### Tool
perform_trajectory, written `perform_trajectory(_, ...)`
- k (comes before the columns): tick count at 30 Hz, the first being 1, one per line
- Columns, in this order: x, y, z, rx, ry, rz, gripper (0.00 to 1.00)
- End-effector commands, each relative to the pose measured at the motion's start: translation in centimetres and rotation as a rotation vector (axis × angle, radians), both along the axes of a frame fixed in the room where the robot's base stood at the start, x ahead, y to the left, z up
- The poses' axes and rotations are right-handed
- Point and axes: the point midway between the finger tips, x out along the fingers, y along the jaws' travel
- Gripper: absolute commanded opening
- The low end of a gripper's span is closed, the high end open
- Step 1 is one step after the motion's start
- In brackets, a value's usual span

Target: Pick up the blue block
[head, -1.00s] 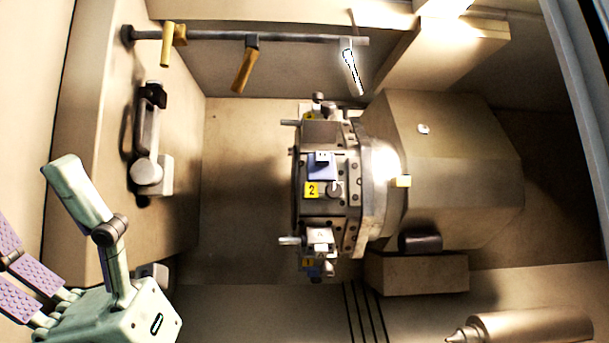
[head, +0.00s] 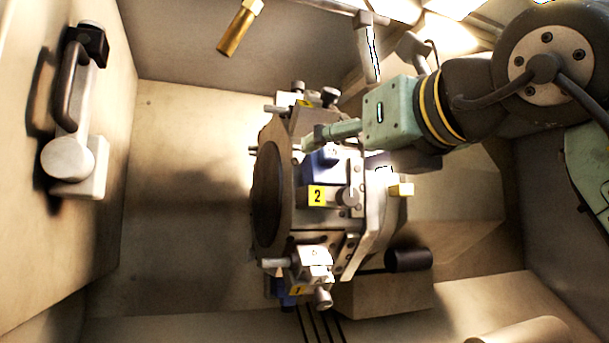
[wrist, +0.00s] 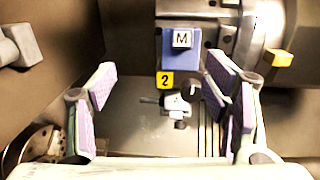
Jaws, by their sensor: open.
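A blue block (head: 321,163) sits on the face of the tool turret (head: 270,200), just above a yellow "2" label (head: 317,196). In the wrist view the blue block (wrist: 182,62) is upper centre, with a small white piece marked M on its upper part. My gripper (head: 312,141) is in front of the turret, at the upper edge of the block in the head view and partly overlapping it. In the wrist view my gripper (wrist: 158,88) has its two padded fingers wide apart with nothing between them; the block appears beyond the fingertips.
Another blue piece (head: 284,289) is low on the turret by a second yellow label. Knobs and metal pins stick out of the turret. A yellow block (head: 401,189) is on the housing to its right. A door handle (head: 70,85) is on the left wall; the space left of the turret is clear.

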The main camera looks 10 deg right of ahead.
Motion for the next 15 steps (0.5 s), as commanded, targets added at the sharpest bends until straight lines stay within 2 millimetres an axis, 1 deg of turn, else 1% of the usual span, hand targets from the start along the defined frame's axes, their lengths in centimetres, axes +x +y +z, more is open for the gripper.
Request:
perform_trajectory(1, -0.3, -1.0, 0.3, -0.009, 0.004, -0.047, 0.7)
perform_trajectory(3, -0.5, -1.8, 0.5, -0.013, 0.008, -0.087, 0.7)
perform_trajectory(6, -0.1, -2.1, 0.7, -0.014, 0.012, -0.104, 0.7)
perform_trajectory(8, 0.5, -2.0, 0.7, -0.014, 0.012, -0.103, 0.7)
perform_trajectory(15, 4.2, -1.3, 0.8, -0.014, 0.011, -0.098, 0.7)
